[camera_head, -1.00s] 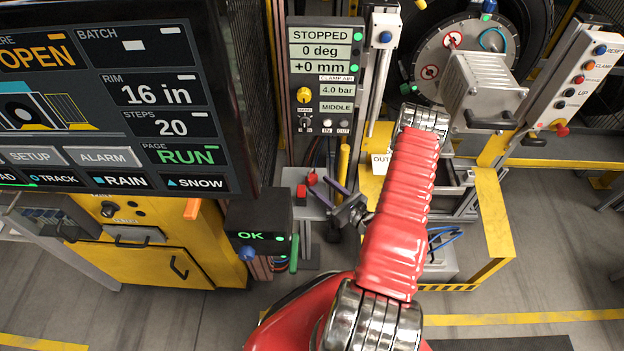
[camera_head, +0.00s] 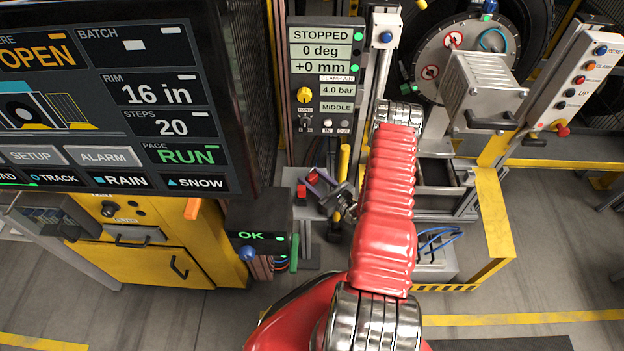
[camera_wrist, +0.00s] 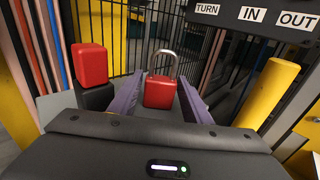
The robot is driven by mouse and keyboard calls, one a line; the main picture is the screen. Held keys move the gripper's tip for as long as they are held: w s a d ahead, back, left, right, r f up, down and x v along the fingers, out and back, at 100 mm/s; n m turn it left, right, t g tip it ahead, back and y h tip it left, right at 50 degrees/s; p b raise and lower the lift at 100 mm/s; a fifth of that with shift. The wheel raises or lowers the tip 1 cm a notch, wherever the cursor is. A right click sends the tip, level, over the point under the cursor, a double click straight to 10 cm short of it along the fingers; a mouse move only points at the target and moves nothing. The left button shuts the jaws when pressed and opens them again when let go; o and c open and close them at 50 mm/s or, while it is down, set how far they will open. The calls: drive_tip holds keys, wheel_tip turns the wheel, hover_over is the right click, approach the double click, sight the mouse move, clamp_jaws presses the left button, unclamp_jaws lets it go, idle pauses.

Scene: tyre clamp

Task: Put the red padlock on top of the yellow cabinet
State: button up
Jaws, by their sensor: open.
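The red padlock (camera_wrist: 160,92) with its grey shackle stands upright on a small grey stand (camera_head: 290,174). In the wrist view it is ahead, between the tips of my gripper's purple fingers (camera_wrist: 157,97); I cannot tell whether they touch it. In the head view my gripper (camera_head: 320,184) is open above the stand, with the padlock (camera_head: 312,177) small and partly hidden at its tips. The yellow cabinet (camera_head: 150,262) is at lower left, its top partly covered by the screen.
A red block (camera_wrist: 90,63) on a black base stands left of the padlock. A yellow post (camera_wrist: 268,92) is to the right, and a wire fence (camera_wrist: 110,30) behind. The black OK box (camera_head: 258,230) stands between stand and cabinet. The large screen (camera_head: 110,100) overhangs the left side.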

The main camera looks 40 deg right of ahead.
drive_tip(key=shift+w, duration=0.15)
idle(0.4)
drive_tip(key=c, duration=1)
drive_tip(key=shift+r, duration=0.15)
drive_tip(key=shift+r, duration=4.85)
